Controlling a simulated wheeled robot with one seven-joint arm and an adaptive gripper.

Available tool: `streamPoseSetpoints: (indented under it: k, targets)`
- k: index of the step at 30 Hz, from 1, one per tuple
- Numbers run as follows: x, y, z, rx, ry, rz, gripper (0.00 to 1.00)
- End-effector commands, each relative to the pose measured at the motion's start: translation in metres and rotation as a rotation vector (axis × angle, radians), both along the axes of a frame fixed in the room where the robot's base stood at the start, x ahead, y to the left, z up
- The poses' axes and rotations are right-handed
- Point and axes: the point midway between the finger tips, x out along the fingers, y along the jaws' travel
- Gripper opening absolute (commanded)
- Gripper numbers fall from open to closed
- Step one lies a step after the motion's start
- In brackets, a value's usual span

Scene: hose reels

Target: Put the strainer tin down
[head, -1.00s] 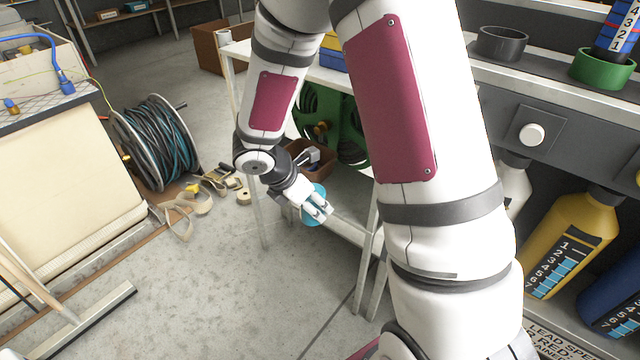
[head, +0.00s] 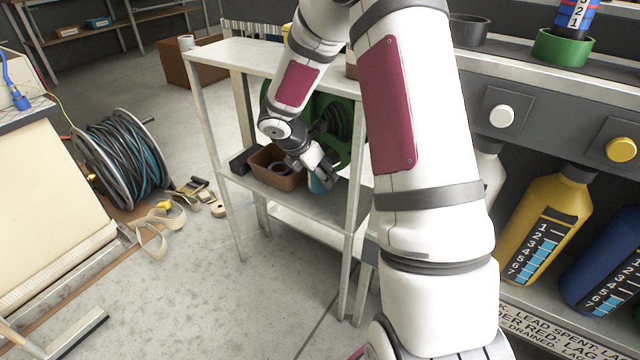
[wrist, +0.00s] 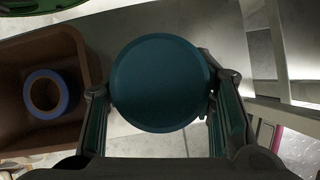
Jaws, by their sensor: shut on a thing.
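The strainer tin (wrist: 160,84) shows in the wrist view as a round teal disc seen from above, between my two fingers. My gripper (wrist: 160,98) is shut on it, one finger at each side. In the head view the blue tin (head: 318,184) shows in part below my gripper (head: 322,178), over the shelf (head: 325,207) of the white metal stand. I cannot tell whether the tin touches the shelf. Its underside is hidden.
A brown bin (head: 277,168) with a blue-rimmed ring (wrist: 46,94) in it stands on the shelf, left of the tin. A green reel (head: 335,120) is behind my gripper. The stand's front leg (head: 354,225) rises close on the right.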

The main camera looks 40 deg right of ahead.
Motion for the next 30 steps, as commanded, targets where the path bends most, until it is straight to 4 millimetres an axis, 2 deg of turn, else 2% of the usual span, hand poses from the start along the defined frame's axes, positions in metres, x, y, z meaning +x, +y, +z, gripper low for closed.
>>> streamPoseSetpoints:
  k: [1, 6, 8, 21, 22, 24, 30]
  targets:
    - [0.002, -0.005, -0.004, 0.000, -0.001, -0.003, 0.18]
    - [0.001, -0.003, -0.030, 0.001, 0.001, -0.001, 0.18]
    - [0.001, -0.004, -0.035, 0.000, 0.000, -0.001, 0.18]
    - [0.002, -0.003, -0.039, -0.001, -0.002, 0.000, 0.18]
    - [0.001, -0.003, -0.039, 0.000, 0.000, -0.001, 0.57]
    - [0.001, -0.003, -0.039, 0.000, 0.000, -0.001, 0.70]
    - [0.001, -0.003, -0.038, 0.000, 0.000, -0.001, 0.70]
